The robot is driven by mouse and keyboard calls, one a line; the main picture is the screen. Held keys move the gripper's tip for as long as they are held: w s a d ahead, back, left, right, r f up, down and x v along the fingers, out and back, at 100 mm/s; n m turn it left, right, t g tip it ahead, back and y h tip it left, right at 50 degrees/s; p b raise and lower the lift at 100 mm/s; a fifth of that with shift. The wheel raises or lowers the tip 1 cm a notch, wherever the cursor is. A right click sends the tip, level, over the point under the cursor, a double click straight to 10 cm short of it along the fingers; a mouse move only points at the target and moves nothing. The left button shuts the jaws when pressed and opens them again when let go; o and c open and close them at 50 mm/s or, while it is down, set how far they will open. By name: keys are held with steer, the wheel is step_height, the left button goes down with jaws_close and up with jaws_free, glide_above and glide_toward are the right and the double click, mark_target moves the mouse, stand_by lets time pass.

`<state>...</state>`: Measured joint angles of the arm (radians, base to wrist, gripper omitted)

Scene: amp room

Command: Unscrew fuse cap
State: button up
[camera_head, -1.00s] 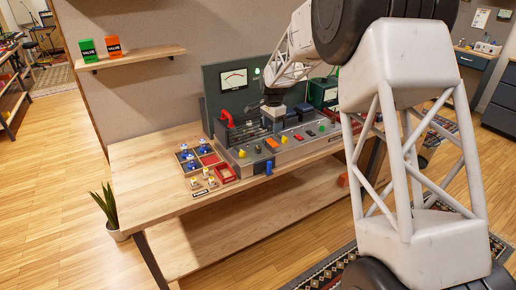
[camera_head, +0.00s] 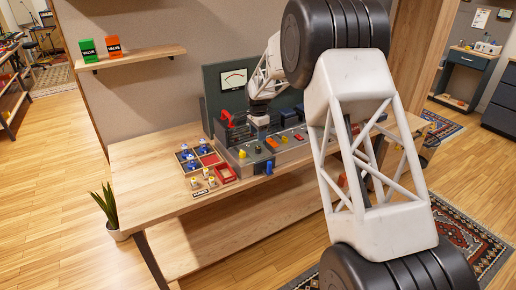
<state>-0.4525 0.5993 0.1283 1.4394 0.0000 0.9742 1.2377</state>
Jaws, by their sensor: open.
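The grey panel unit (camera_head: 295,151) stands on the wooden workbench (camera_head: 160,187), with coloured knobs and buttons along its sloped front. I cannot single out the fuse cap at this size. A yellow knob (camera_head: 242,154), an orange button (camera_head: 271,143) and a blue part (camera_head: 268,168) show at its front. My gripper (camera_head: 260,123) is over the left-middle of the unit, pointing down; its jaws are open. Its fingertips are small, and I cannot tell whether they touch anything. My arm hides the unit's right end.
A divided tray (camera_head: 177,157) with blue-topped parts lies left of the unit, near a red box (camera_head: 225,173) and small white-and-yellow parts (camera_head: 202,184). A red handle (camera_head: 228,118) rises at the unit's left. A meter panel (camera_head: 213,88) stands behind. The bench's left end is clear.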

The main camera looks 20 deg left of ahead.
mark_target(258, 148)
steer(key=shift+f, duration=3.85)
steer(key=shift+c, duration=0.2)
steer(key=c, duration=0.9)
